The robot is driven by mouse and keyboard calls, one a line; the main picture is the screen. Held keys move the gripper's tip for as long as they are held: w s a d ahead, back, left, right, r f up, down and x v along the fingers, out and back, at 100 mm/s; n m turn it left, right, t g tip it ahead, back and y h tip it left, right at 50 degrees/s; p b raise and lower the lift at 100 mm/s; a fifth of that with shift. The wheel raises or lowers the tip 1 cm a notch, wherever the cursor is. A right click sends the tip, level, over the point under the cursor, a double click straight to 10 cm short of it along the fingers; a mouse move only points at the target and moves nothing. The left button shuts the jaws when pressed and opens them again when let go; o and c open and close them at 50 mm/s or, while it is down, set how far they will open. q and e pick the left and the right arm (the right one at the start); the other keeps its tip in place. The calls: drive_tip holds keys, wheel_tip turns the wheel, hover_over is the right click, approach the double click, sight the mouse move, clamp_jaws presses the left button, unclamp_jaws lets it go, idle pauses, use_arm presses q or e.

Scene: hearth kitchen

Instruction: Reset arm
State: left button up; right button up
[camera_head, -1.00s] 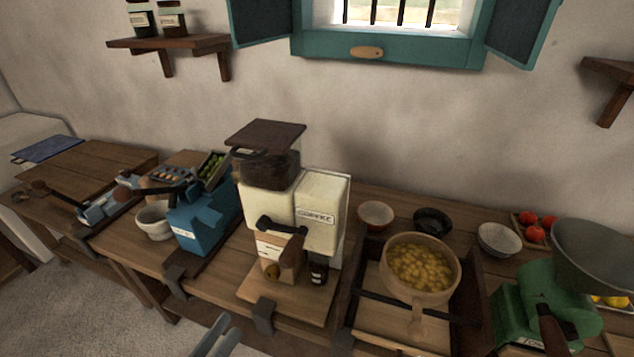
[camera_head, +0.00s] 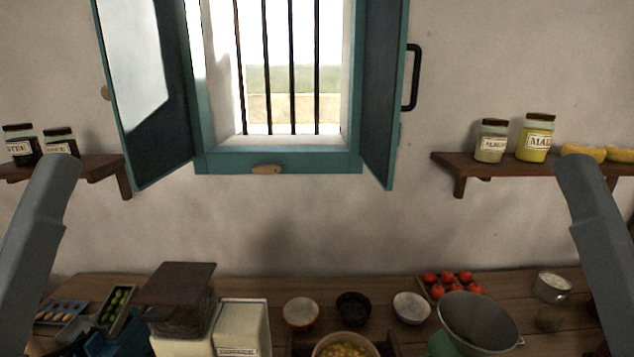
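Grey parts of my two arms rise along the left and right edges of the view, in front of the wall and shelves. No gripper fingers can be made out on either, so neither gripper shows. Neither arm is seen touching anything on the counter.
A counter (camera_head: 385,292) runs along the bottom with a coffee grinder (camera_head: 180,290), several bowls, a pot of yellow food (camera_head: 345,350), a tomato tray (camera_head: 425,285) and a scale pan (camera_head: 475,322). Teal shutters stand open at the barred window (camera_head: 290,75). Shelves (camera_head: 470,165) with jars flank it.

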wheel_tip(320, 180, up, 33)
drive_tip(key=p, duration=3)
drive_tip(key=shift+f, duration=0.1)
